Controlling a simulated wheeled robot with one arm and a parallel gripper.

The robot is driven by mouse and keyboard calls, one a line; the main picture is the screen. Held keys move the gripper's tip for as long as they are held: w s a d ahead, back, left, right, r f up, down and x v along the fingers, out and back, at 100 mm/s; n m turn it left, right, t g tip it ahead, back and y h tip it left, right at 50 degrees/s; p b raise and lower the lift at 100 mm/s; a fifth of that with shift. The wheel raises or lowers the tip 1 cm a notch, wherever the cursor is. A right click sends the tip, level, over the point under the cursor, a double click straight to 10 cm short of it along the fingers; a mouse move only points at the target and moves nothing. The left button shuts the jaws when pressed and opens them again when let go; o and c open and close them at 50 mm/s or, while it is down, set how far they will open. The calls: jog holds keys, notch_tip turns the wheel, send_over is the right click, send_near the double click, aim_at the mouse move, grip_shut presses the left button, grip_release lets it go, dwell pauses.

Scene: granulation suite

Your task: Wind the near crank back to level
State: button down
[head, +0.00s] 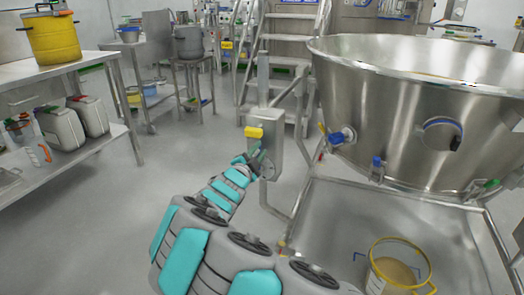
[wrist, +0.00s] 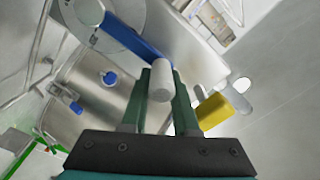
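The near crank shows in the wrist view as a blue arm (wrist: 135,38) running from a round grey hub (wrist: 112,14) down to a pale cylindrical handle (wrist: 161,80). My gripper (wrist: 163,85) has its two dark green fingers on either side of this handle, with no clear gap, so it looks shut on it. In the head view my gripper (head: 256,162) is at a grey box (head: 275,150) on a post, and it mostly hides the crank there. A yellow part (head: 254,132) sits on the box just above my gripper.
A large steel bowl (head: 400,110) with blue-handled fittings stands right of the post. Below it is a steel tray (head: 340,220) with a yellow-rimmed container (head: 396,275). Steps (head: 290,60) rise behind. A bench (head: 60,75) stands left, with clear floor between.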

notch_tip(320, 180, down, 2)
jog(key=shift+f, duration=0.2)
jog(key=c, duration=1)
grip_release()
jog(key=shift+w, duration=0.15)
jog(key=shift+c, duration=0.2)
jog(key=shift+o, duration=0.7)
jog(key=shift+w+a+f, duration=0.1)
jog(key=shift+a+f, duration=0.05)
jog(key=shift+a, duration=0.5)
jog(key=shift+o, duration=1.1)
jog(key=shift+a+r, duration=0.35)
jog(key=shift+r, duration=0.2)
jog(key=shift+d+r, duration=0.1)
jog(key=shift+r, duration=0.3)
